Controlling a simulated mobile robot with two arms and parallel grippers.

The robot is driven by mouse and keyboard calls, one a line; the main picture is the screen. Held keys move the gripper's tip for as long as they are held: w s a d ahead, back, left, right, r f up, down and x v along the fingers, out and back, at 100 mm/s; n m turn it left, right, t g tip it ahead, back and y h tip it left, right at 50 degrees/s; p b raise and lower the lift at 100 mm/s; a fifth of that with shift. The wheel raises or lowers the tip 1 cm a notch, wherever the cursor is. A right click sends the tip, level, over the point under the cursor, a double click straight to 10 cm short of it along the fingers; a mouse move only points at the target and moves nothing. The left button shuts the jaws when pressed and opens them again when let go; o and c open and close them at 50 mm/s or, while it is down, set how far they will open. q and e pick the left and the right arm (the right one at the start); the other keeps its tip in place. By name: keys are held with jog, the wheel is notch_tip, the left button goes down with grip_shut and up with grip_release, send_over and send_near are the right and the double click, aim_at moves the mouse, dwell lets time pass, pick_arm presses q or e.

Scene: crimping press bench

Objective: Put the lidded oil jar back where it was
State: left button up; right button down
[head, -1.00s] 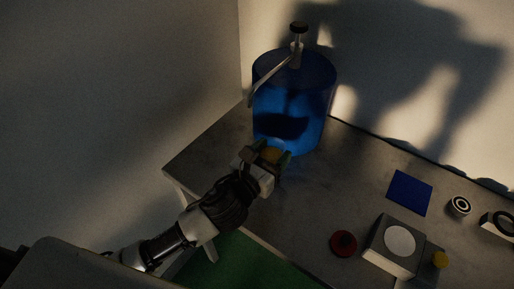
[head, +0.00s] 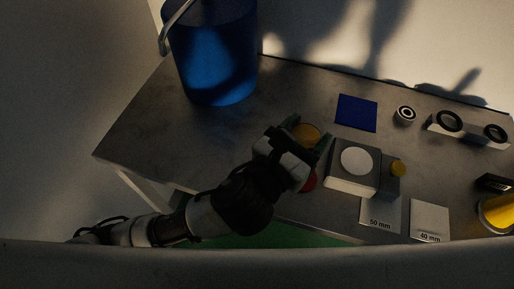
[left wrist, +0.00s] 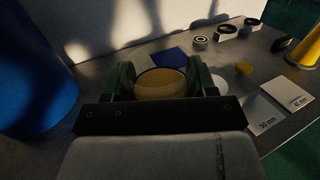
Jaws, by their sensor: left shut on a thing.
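The oil jar (head: 306,131), amber-yellow and round, is between the fingers of my left gripper (head: 308,136), which is shut on it. In the left wrist view the jar (left wrist: 163,82) sits between the two green fingers, with a dark rim around its top. The gripper hides most of its lower part, and I cannot make out a separate lid. The jar is over the bench, left of the grey block and below the blue square in the head view; its height is unclear. My right gripper is not in view.
A big blue container (head: 215,60) stands at the bench's back left. A blue square (head: 357,113) lies behind the grey block (head: 350,181) with a white disc and yellow knob (head: 398,168). A red disc (head: 310,183) is partly hidden by my gripper. The left bench top is clear.

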pick_arm(q)
jog(key=w+a+f+b, duration=0.1)
jog(key=w+a+f, duration=0.4)
jog(key=a, duration=0.3)
jog(key=shift+a+f, duration=0.4)
jog(key=shift+f, duration=0.25)
notch_tip(320, 180, down, 4)
jog(key=shift+r+b, duration=0.15)
jog(key=shift+b, duration=0.25)
jog(key=o, duration=1)
